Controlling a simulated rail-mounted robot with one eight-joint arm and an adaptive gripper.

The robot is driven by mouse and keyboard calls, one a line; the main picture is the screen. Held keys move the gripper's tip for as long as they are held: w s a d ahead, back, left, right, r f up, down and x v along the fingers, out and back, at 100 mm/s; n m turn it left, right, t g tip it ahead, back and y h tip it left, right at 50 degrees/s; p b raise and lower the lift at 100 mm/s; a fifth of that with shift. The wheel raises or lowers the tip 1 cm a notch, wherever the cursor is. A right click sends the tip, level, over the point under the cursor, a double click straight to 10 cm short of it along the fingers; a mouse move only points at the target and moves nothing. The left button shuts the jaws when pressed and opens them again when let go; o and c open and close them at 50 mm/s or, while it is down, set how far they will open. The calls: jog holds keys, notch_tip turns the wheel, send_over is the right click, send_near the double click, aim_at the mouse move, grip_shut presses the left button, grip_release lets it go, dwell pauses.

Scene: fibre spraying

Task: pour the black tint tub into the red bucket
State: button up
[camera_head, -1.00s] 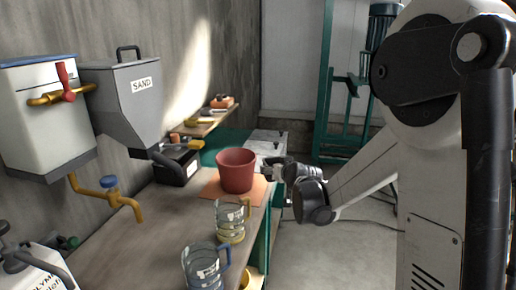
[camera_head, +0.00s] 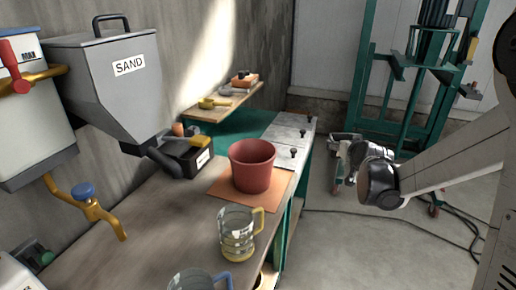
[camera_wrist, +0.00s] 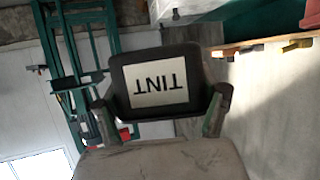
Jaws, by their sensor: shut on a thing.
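The red bucket (camera_head: 250,176) stands upright on an orange mat (camera_head: 226,188) on the bench in the camera_head view. My gripper (camera_head: 345,160) is to the right of the bucket, beyond the bench edge and over the floor. In the wrist view my gripper (camera_wrist: 162,112) is shut on the black tint tub (camera_wrist: 157,84), with one finger on each side. The tub's white TINT label reads upside down in that view. The tub cannot be made out clearly in the camera_head view, and its contents are hidden. The inside of the bucket looks dark.
A clear jug with a yellow handle (camera_head: 238,232) and a jug with a blue handle (camera_head: 198,281) stand nearer on the bench (camera_head: 150,220). The grey SAND hopper (camera_head: 105,85) hangs at left. A green frame (camera_head: 405,85) stands behind. Floor right of the bench is mostly clear.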

jog(key=w+a+r+y+p, duration=0.1)
jog(key=w+a+r, duration=0.2)
jog(key=a, duration=0.8)
jog(key=w+a+r+p, duration=0.1)
jog(key=w+a+r, duration=0.2)
jog(key=a, duration=0.9)
jog(key=a+r+p, duration=0.1)
jog(key=a+r, duration=0.4)
jog(key=a, duration=0.6)
jog(key=s+a+r+p, duration=0.1)
jog(key=a+r, duration=0.4)
jog(key=a, duration=0.6)
jog(key=shift+s+a+r+n, duration=0.2)
jog(key=shift+r+n, duration=0.15)
jog(key=shift+n, duration=0.05)
jog(key=shift+f, duration=0.1)
jog(key=d+f+m+y+b, duration=0.3)
jog(key=d+f+m+b, duration=0.2)
jog(key=f, duration=0.8)
jog(key=shift+w+d+y, duration=0.15)
jog(key=shift+d+y, duration=0.15)
jog(key=shift+d, duration=0.2)
